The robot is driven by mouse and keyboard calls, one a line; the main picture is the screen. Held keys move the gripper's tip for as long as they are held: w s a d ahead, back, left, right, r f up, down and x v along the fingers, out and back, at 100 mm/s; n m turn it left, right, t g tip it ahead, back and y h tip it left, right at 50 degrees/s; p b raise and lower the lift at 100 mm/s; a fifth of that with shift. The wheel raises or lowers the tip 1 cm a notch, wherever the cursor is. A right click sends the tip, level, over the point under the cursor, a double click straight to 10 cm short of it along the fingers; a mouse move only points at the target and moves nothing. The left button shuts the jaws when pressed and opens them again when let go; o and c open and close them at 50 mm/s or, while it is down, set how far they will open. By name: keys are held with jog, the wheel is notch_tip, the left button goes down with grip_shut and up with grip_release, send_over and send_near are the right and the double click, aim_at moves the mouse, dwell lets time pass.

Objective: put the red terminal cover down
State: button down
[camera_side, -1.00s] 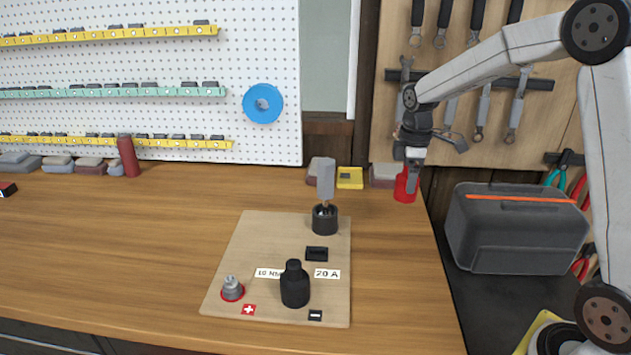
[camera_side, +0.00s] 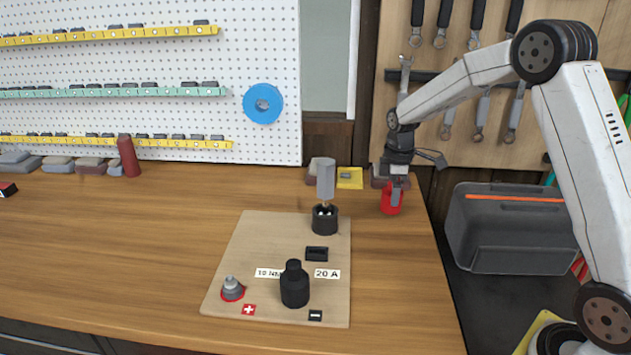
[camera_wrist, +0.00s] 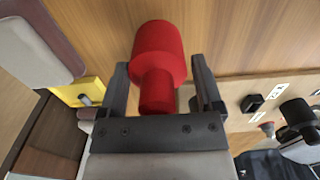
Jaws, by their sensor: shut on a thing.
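The red terminal cover (camera_side: 391,203) is at the right rear of the wooden bench, low at the bench top; I cannot tell whether its base touches the wood. My gripper (camera_side: 395,190) is above it, pointing down, and shut on its upper part. In the wrist view the red cover (camera_wrist: 159,62) fills the space between the two dark fingers of my gripper (camera_wrist: 160,85), its narrow neck toward the palm and its wider part away. The cover looks about upright in the side view.
A wooden board (camera_side: 250,240) holds a bare post with a red ring (camera_side: 232,289), a black cover (camera_side: 295,286) and a grey-handled tool in a black cup (camera_side: 325,219). Bare bench lies left of the board. The right bench edge is close.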

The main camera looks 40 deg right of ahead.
jog(key=shift+f, duration=1.1)
jog(key=shift+f, duration=0.15)
grip_release()
notch_tip(320, 180, up, 12)
jog(key=shift+r, duration=0.15)
dwell(0.5)
jog(key=s+a+f+m+t, duration=0.1)
jog(key=s+a+f+m, duration=0.2)
jog(key=s+a, duration=0.2)
jog(key=s+a+f+m, duration=0.3)
jog(key=s+a, duration=0.1)
jog(key=s, duration=0.3)
jog(key=s+a+f+m+t, duration=0.1)
jog(key=s+a+f+m, duration=0.2)
jog(key=s+a+f, duration=0.1)
jog(key=shift+s+a+t, duration=0.3)
jog(key=shift+s+a, duration=0.5)
jog(key=shift+s, duration=0.25)
